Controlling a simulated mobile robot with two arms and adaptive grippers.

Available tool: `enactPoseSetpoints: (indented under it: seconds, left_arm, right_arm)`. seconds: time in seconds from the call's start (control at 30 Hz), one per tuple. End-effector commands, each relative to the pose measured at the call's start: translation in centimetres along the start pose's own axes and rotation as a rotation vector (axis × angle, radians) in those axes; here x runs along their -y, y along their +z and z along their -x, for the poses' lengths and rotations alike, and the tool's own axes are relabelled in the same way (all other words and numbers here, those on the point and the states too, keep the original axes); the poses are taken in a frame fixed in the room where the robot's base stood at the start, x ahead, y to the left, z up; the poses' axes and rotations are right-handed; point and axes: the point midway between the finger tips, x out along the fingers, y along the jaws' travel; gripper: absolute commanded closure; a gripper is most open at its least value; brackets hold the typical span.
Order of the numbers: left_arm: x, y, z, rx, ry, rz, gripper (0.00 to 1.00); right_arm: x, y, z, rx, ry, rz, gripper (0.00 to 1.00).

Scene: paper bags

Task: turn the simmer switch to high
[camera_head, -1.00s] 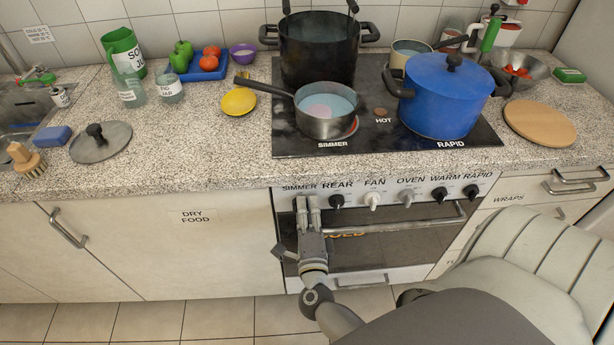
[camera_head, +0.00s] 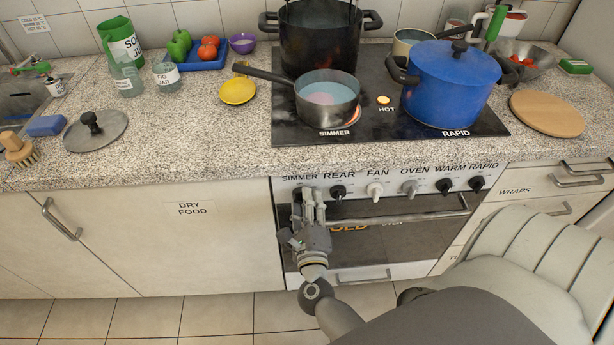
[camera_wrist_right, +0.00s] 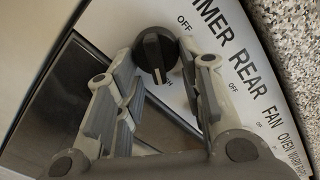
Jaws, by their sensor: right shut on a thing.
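The black SIMMER knob (camera_wrist_right: 155,52) sits on the oven's white panel, under the SIMMER label (camera_head: 299,178). In the head view the gripper covers the knob. My left gripper is not in view.
The REAR knob (camera_head: 338,192) is close to the right of my right gripper. The oven door handle (camera_head: 415,217) runs below the knobs. A small pot (camera_head: 327,112) stands on the SIMMER burner, and a blue pot (camera_head: 455,85) stands on the RAPID burner.

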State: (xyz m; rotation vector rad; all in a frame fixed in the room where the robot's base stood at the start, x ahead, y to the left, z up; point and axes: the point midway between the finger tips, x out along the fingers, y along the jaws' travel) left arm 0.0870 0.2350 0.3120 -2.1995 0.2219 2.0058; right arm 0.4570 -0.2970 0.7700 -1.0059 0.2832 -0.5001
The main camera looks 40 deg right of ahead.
Motion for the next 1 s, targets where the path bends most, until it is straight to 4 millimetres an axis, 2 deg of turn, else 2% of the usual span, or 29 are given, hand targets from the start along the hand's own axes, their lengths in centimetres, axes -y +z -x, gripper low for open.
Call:
enactPoseSetpoints:
  seconds: [0.27,0.3,0.43,0.47,0.8,1.0]
  left_arm:
    - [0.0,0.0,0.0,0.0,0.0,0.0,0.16]
    - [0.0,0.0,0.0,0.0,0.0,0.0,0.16]
    - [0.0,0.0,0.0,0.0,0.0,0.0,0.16]
    - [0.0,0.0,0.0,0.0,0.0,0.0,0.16]
    - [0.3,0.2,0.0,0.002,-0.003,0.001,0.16]
    - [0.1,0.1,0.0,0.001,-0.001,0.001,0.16]
  right_arm:
    - [-0.1,-0.1,0.1,-0.002,0.004,-0.002,0.88]
    - [-0.1,-0.1,0.1,-0.003,0.004,-0.002,0.63]
    - [-0.1,-0.1,0.1,-0.002,0.003,-0.002,0.46]
    - [-0.1,-0.1,0.1,-0.002,0.003,-0.002,0.45]
    - [-0.1,0.0,0.2,-0.001,0.002,0.0,0.45]
    - [-0.1,-0.1,2.7,-0.002,0.004,0.0,0.45]
